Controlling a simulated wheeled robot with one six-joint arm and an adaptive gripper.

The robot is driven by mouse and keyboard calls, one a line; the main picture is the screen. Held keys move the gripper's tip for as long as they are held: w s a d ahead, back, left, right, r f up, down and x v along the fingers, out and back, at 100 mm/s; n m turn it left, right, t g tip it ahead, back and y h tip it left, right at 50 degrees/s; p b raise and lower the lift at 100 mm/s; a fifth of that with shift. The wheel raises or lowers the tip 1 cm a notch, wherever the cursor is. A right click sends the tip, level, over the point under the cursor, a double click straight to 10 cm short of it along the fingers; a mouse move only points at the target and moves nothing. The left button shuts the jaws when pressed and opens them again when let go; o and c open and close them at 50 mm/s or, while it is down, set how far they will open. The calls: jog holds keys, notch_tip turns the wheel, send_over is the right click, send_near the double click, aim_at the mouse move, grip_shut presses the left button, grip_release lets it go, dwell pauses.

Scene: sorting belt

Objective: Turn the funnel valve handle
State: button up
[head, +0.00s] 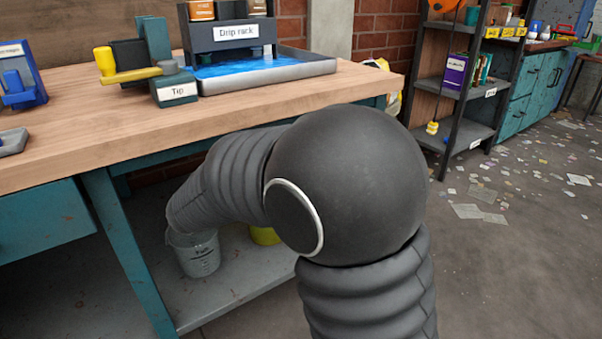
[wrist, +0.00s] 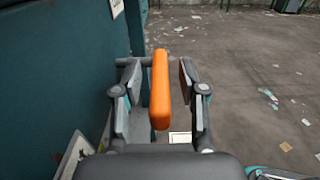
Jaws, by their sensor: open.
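An orange bar handle (wrist: 160,92) shows in the wrist view, at the end of a grey stem (wrist: 147,62); I take it to be the valve handle. My gripper (wrist: 158,76) is open, with one finger on each side of the orange bar. A gap shows between the bar and each finger, so it is not clamped. In the head view my arm bends down in front of the bench, and my gripper and the orange handle are hidden. I cannot make out the funnel itself.
A teal panel (wrist: 55,70) stands close on the left in the wrist view; littered floor (wrist: 250,80) lies open to the right. In the head view, the wooden bench (head: 60,140) bears a yellow lever (head: 130,75) and a blue-bottomed tray (head: 270,82). A grey bucket (head: 197,258) stands on the lower shelf.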

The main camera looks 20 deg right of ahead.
jog(key=shift+w+d, duration=0.15)
jog(key=shift+d, duration=0.5)
grip_shut()
jog(key=shift+r, duration=0.1)
